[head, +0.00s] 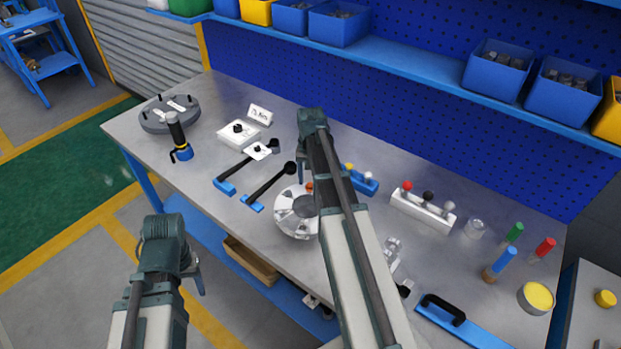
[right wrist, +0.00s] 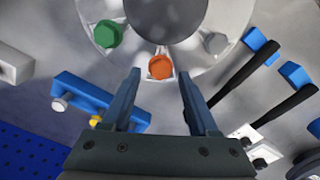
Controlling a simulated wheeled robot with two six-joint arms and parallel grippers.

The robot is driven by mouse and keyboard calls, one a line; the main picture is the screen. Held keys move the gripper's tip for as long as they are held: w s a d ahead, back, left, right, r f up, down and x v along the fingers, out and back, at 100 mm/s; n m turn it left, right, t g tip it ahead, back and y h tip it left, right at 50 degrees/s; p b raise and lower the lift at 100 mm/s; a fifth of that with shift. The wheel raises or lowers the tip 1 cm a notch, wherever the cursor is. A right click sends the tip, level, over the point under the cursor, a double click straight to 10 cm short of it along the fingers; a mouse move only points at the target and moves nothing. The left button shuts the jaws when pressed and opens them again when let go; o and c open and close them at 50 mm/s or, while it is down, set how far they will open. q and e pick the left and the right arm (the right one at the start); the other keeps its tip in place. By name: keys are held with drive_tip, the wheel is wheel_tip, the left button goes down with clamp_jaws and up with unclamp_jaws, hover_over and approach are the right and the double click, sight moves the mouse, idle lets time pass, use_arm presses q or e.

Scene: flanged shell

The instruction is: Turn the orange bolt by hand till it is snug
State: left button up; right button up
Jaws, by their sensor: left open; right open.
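The flanged shell (head: 287,223) is a silver round part on the bench, partly hidden by my right arm in the head view. In the right wrist view its flange (right wrist: 235,17) carries the orange bolt (right wrist: 160,67), a green bolt (right wrist: 108,33) and a grey bolt (right wrist: 215,42). The orange bolt head also shows in the head view (head: 309,186) at the shell's far edge. My right gripper (right wrist: 160,76) is open, its fingertips on either side of the orange bolt's line and apart from it. My left gripper (head: 196,278) is off the bench's front edge, away from the shell.
Two black-handled tools (head: 270,187) lie left of the shell. A blue block (head: 362,183) with knobs and a white block (head: 422,212) with coloured knobs stand behind and right. A blue plate with a black handle (head: 444,308) is at the front right. Bins line the shelf (head: 410,62).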

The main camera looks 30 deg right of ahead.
sight(310, 184)
drive_tip(key=shift+r, duration=0.1)
wheel_tip(310, 184, up, 14)
drive_tip(key=p, duration=1.3)
drive_tip(key=shift+f+p, duration=0.2)
drive_tip(key=shift+p, duration=0.2)
drive_tip(key=shift+a, duration=0.1)
drive_tip(key=s+a+f+n+b, duration=0.2)
drive_tip(key=s+a, duration=0.3)
drive_tip(key=a, duration=0.5)
drive_tip(key=s+a+f+n+b, duration=0.3)
drive_tip(key=s+a+n, duration=0.2)
drive_tip(key=a, duration=0.5)
drive_tip(key=s+a+f+n+h+b, duration=0.1)
drive_tip(key=s+a+f+n+b, duration=0.2)
drive_tip(key=s+a, duration=0.4)
drive_tip(key=a+n, duration=0.1)
drive_tip(key=a, duration=0.3)
drive_tip(key=shift+f, duration=0.1)
